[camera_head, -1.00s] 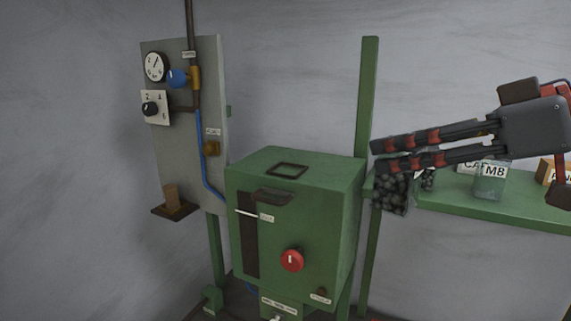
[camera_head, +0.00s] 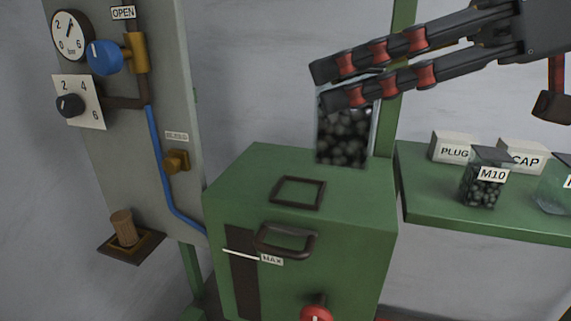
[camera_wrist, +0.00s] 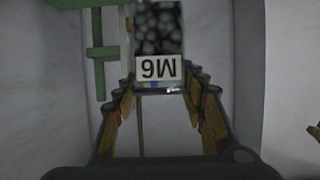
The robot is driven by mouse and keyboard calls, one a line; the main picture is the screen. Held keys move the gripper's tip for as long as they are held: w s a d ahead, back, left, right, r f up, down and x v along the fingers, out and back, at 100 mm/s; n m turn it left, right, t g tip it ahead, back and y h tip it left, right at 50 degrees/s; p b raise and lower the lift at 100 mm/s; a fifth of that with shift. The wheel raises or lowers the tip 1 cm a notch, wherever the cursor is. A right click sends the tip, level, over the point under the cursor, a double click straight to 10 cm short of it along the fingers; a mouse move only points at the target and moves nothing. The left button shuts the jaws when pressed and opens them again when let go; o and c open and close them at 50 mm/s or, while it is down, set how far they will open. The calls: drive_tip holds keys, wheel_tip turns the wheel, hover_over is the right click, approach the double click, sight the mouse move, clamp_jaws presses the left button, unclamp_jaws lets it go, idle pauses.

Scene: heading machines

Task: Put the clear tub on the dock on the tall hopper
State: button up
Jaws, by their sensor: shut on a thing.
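My gripper (camera_head: 325,85) is shut on a clear tub (camera_head: 343,140) full of dark round pieces, held roughly upright. In the wrist view the tub (camera_wrist: 158,35) sits between the fingers, its white M6 label upside down. The tall green hopper (camera_head: 235,185) stands below. The dock is a dark square frame (camera_head: 297,206) on its top, empty. The tub appears above the back right of the hopper top, to the right of and behind the dock. The gap between the tub's base and the top is hard to judge.
A green shelf (camera_head: 420,205) on the right carries the M10 tub (camera_head: 483,185), another clear tub (camera_head: 555,190), and PLUG (camera_head: 452,150) and CAP (camera_head: 520,155) boxes. A green post (camera_head: 393,110) rises behind the gripper. A valve panel (camera_head: 165,90) stands left. A handle (camera_head: 285,243) sits on the hopper's front.

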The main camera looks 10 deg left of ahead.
drive_tip(key=w+a+f+p, duration=0.1)
drive_tip(key=w+a+f, duration=0.1)
drive_tip(key=w+f, duration=0.2)
drive_tip(key=w+a+f, duration=0.2)
drive_tip(key=w+f, duration=0.2)
drive_tip(key=w+a+f+p, duration=0.1)
drive_tip(key=w+a+f, duration=0.1)
drive_tip(key=w+f, duration=0.2)
drive_tip(key=shift+a+f+p, duration=0.1)
drive_tip(key=shift+a+p, duration=0.2)
drive_tip(key=shift+a, duration=0.05)
drive_tip(key=shift+s+f, duration=0.25)
drive_tip(key=shift+s, duration=0.05)
drive_tip(key=shift+w, duration=0.15)
drive_tip(key=shift+f, duration=0.2)
drive_tip(key=o, duration=1.5)
